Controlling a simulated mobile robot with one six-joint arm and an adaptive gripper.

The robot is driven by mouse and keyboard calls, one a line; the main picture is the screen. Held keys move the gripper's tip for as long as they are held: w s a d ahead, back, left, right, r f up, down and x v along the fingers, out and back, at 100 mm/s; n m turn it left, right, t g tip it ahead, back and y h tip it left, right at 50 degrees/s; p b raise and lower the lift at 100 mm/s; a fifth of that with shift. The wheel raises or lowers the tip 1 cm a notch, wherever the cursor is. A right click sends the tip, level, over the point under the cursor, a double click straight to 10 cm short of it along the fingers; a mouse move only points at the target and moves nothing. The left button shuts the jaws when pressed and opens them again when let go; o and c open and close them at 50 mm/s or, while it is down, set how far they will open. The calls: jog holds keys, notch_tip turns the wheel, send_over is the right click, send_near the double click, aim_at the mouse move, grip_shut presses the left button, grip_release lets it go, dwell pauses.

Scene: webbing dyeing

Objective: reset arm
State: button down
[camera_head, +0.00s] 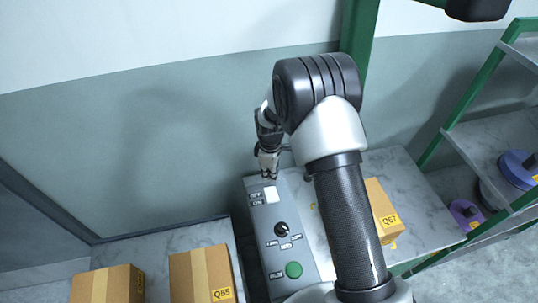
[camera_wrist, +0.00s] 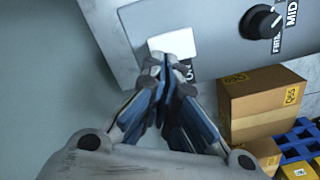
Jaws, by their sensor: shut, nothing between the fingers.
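My gripper (camera_head: 268,175) is shut and empty, fingers pointing down at the far end of a grey control panel (camera_head: 261,220). The panel carries a white rocker switch (camera_head: 271,194), a black knob (camera_head: 281,229) and a green button (camera_head: 293,270). In the wrist view my closed fingertips (camera_wrist: 165,64) overlap the lower part of the white switch (camera_wrist: 173,42). I cannot tell whether they touch it. They partly hide the label beside it. The knob also shows at the upper right of the wrist view (camera_wrist: 260,22).
Cardboard boxes stand left of the panel (camera_head: 202,276) (camera_head: 108,285), and one labelled Q67 stands to its right (camera_head: 383,212), partly behind my arm. A green-framed shelf (camera_head: 487,150) with a blue spool (camera_head: 516,170) is at the right. A wall rises behind the panel.

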jog(key=s+d+r+m+t, duration=0.1)
jog(key=s+d+r+m, duration=0.15)
jog(key=r, duration=0.55)
jog(key=s+d+r+m, duration=0.2)
jog(key=s+r, duration=0.1)
jog(key=r, duration=0.5)
jog(key=s+d+r+m+t, duration=0.1)
jog(key=s+d+r+m, duration=0.15)
jog(key=r, duration=0.65)
jog(key=s+d+r+m+t, duration=0.1)
jog(key=s+d+r+m, duration=0.1)
jog(key=s, duration=0.9)
jog(key=s+d+r+m+t, duration=0.1)
jog(key=s+r+m, duration=0.4)
jog(key=s, duration=0.6)
jog(key=shift+d+r+t, duration=0.3)
jog(key=shift+d+r, duration=0.1)
jog(key=shift+d, duration=0.1)
